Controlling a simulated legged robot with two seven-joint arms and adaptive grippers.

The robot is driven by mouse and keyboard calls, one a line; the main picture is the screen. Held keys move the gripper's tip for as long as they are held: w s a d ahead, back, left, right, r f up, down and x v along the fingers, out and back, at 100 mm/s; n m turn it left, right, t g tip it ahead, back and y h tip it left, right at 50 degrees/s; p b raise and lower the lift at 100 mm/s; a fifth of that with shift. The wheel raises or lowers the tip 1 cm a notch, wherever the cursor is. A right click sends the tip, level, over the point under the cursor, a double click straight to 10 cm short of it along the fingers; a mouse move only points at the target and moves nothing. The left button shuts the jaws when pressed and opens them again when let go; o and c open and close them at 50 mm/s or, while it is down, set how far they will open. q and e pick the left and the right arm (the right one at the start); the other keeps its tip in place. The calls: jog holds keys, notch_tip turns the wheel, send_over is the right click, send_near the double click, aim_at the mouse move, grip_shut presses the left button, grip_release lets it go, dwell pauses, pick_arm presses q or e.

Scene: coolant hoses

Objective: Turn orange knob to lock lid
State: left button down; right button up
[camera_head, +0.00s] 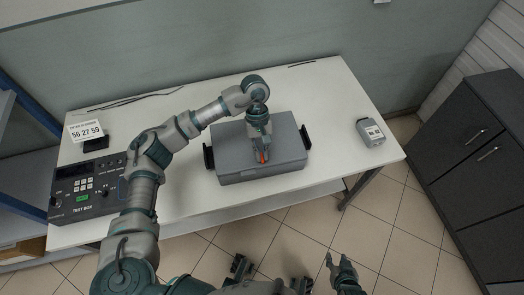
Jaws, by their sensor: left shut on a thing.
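A grey case with its lid down (230,163) lies on the white table. A small orange knob (264,157) shows at the middle of the lid. My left gripper (262,152) reaches down over the lid from above and is shut on the orange knob, hiding most of it. My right gripper (340,265) is low in the picture, in front of the table and away from the case. Its fingers look spread and empty.
A black test box (85,185) stands at the table's left, with a small display (86,130) behind it. A grey block with a label (371,133) sits at the right. Dark brackets flank the case. A dark cabinet (475,140) stands to the right.

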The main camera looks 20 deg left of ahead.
jog(key=shift+w+a+r, duration=0.1)
jog(key=shift+w, duration=0.15)
pick_arm(q)
jog(key=c, duration=1.2)
grip_release()
jog(key=shift+c, duration=0.2)
pick_arm(e)
jog(key=shift+w, duration=0.1)
pick_arm(q)
jog(key=shift+w+r, duration=0.1)
jog(key=shift+r, duration=0.05)
jog(key=v, duration=1.1)
jog(key=shift+a+r, duration=0.15)
jog(key=shift+r, duration=0.15)
jog(key=shift+w, duration=0.1)
